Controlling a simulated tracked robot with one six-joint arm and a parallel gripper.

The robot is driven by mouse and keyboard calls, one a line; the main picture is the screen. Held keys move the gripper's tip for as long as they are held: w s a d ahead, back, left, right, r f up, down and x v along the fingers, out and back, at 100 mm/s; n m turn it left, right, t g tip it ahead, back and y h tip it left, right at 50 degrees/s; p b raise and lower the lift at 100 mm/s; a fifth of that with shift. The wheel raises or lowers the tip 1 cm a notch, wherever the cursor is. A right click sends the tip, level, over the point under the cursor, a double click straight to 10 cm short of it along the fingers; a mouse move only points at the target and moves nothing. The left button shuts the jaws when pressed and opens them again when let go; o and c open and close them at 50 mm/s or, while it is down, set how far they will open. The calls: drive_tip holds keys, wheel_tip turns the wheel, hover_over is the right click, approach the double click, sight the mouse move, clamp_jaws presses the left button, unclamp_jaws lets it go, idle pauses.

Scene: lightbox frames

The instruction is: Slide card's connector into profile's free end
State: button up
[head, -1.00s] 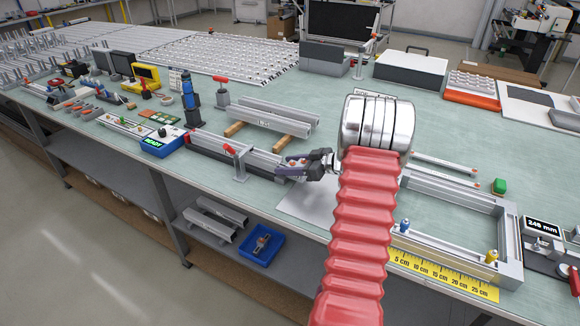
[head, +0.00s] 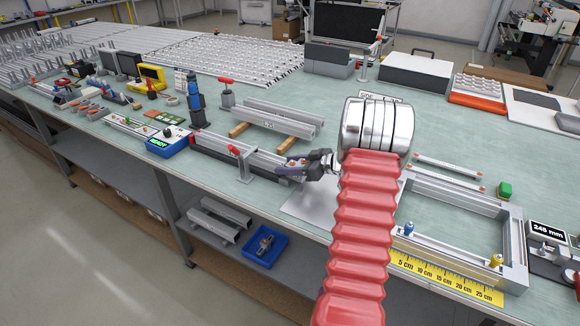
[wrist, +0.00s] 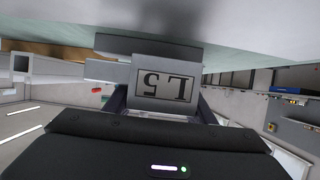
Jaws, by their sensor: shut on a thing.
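A long aluminium profile (head: 262,157) lies on the bench, left of my gripper, with a red-handled clamp (head: 236,151) at its side. My gripper (head: 288,168) is at the profile's right, free end. In the wrist view, the jaws are shut on a grey block marked L5 (wrist: 165,84), which I take for the connector; its label shows upside down. A lighter grey piece (wrist: 108,71) meets the block on its left there. From these views I cannot tell whether the connector has entered the profile's slot. A small card with dark print (head: 381,97) lies partly hidden behind my wrist.
An aluminium frame (head: 512,245) and a yellow ruler (head: 450,283) are to the right. Spare profiles (head: 270,117) rest on wooden blocks behind the clamped profile. The bench's front edge is close to my gripper.

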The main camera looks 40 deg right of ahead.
drive_tip(key=shift+w+a, duration=0.2)
drive_tip(key=shift+w, duration=0.5)
drive_tip(key=o, duration=1.2)
drive_tip(key=v, duration=1.3)
drive_tip(key=shift+s+d, duration=0.2)
drive_tip(key=shift+s, duration=0.2)
